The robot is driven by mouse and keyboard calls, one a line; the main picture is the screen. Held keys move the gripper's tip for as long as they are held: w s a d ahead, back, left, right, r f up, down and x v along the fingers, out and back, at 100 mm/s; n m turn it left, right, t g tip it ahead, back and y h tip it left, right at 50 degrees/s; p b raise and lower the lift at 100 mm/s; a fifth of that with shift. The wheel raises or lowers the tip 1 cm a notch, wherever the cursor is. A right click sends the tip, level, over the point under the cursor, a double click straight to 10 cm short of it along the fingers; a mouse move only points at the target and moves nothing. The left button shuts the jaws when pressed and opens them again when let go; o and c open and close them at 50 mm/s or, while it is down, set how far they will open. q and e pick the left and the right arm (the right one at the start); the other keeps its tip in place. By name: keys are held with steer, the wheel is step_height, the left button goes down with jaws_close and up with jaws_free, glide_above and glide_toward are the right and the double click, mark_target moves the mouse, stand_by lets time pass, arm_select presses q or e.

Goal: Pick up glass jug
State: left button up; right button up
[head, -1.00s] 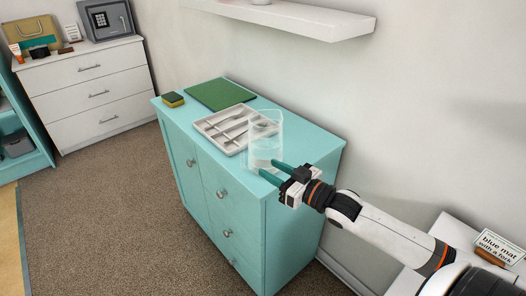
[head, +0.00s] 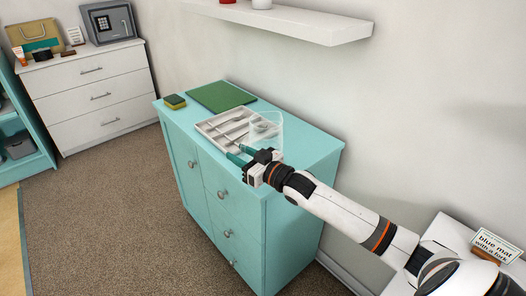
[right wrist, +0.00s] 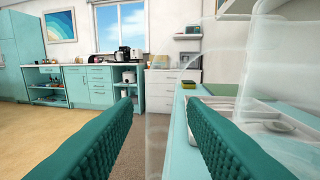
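The clear glass jug (head: 270,124) stands upright near the right end of the teal cabinet top (head: 312,144), beside the cutlery tray. My right gripper (head: 238,154) is at the cabinet's front edge, just left of and in front of the jug. In the right wrist view its two teal fingers (right wrist: 158,140) are apart. The jug (right wrist: 232,60) shows large and faint at the right there. A see-through upright strip, seemingly part of the jug, shows between the fingers. Contact cannot be told. My left gripper is not in view.
A grey cutlery tray (head: 212,125) lies directly behind and left of the jug. A green board (head: 220,96) and a yellow-green sponge (head: 175,101) lie farther left. A white wall shelf (head: 290,22) hangs above. A small sign (head: 497,246) stands at the lower right.

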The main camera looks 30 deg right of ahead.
steer(key=shift+w+a, duration=0.2)
steer(key=shift+w, duration=0.3)
jaws_close()
stand_by(1.0)
steer(key=shift+w+d+r, duration=0.1)
steer(key=shift+r, duration=0.1)
